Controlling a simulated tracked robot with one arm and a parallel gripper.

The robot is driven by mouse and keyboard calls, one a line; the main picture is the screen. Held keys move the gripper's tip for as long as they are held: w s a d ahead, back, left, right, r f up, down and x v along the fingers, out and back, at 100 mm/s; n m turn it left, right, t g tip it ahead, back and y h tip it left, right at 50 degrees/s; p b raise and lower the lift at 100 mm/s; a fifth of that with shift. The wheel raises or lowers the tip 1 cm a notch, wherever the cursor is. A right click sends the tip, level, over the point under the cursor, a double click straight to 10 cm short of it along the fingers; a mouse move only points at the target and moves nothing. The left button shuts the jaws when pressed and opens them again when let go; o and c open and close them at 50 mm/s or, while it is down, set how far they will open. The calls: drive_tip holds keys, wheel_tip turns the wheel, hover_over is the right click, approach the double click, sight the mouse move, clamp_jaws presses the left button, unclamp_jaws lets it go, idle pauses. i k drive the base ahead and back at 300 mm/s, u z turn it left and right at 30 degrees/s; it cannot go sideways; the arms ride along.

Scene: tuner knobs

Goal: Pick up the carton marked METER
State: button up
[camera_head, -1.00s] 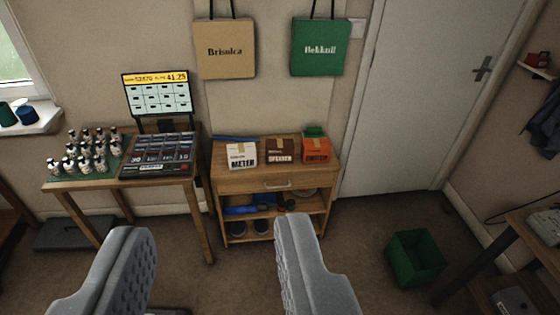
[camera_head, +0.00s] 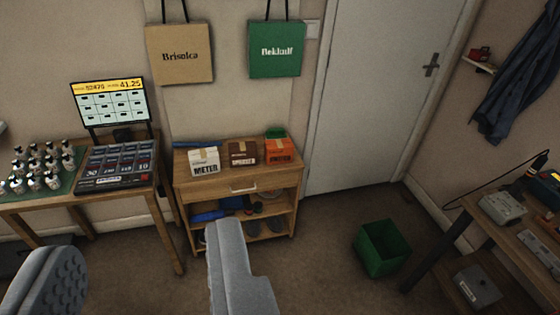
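The carton marked METER (camera_head: 204,161) is a small white box with a tan tape strip. It stands at the left on top of a wooden cabinet (camera_head: 237,186), beside a brown carton marked SPEAKER (camera_head: 243,153) and an orange carton (camera_head: 279,151). My gripper (camera_head: 140,275) is in the foreground, its two grey fingers wide apart with nothing between them. It is well short of the cabinet, and the METER carton appears above the right finger. The carton's front shows fully.
Left of the cabinet, a table holds several small bottles (camera_head: 35,165), a dark keypad panel (camera_head: 115,166) and a screen (camera_head: 110,103). A green bin (camera_head: 382,248) stands on the floor at right, near a desk with devices (camera_head: 502,206). Open floor lies before the cabinet.

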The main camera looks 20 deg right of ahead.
sight(205, 161)
drive_tip(key=i, duration=2.6)
drive_tip(key=u, duration=0.05)
